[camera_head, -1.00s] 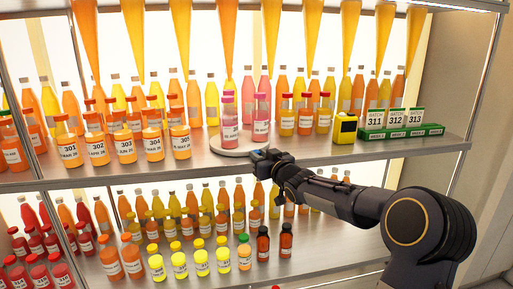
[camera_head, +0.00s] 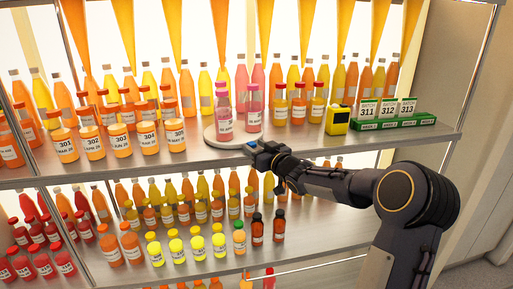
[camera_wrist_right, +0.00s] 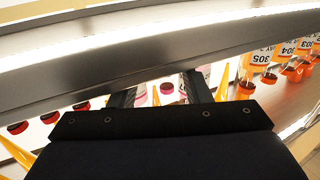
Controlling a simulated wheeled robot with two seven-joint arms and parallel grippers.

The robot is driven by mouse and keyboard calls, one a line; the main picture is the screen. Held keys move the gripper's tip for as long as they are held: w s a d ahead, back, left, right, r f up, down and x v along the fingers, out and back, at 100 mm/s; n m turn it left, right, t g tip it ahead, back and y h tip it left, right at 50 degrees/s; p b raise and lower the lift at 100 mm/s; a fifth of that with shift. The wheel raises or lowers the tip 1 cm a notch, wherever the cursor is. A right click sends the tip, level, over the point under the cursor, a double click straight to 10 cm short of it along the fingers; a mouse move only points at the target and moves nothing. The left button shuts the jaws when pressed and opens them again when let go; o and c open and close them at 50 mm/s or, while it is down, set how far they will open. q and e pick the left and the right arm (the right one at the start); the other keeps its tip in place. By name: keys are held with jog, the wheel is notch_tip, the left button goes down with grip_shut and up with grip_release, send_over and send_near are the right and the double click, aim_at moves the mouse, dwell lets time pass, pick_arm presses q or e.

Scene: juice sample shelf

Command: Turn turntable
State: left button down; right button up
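The turntable is a pale round disc (camera_head: 213,137) on the upper shelf, near its front edge. Two pink bottles with darker caps, a left one (camera_head: 224,124) and a right one (camera_head: 253,121), stand upright on it. My right gripper (camera_head: 253,148) is at the front rim of the disc, by the shelf edge; contact cannot be told. In the right wrist view the two fingers of the gripper (camera_wrist_right: 158,92) stand apart, with parts of pink bottles (camera_wrist_right: 166,90) showing beyond the gap. The shelf edge hides part of that view. My left gripper is not in view.
Orange-capped sample bottles (camera_head: 122,142) stand left of the turntable. Orange bottles (camera_head: 298,108), a yellow box (camera_head: 338,119) and green-based batch cards (camera_head: 388,113) stand to the right. The lower shelf (camera_head: 190,268) holds several rows of bottles below my arm.

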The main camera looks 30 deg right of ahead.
jog(key=shift+s, duration=0.1)
jog(key=s+b, duration=0.1)
jog(key=s, duration=0.6)
jog(key=shift+s, duration=0.3)
jog(key=shift+d, duration=0.1)
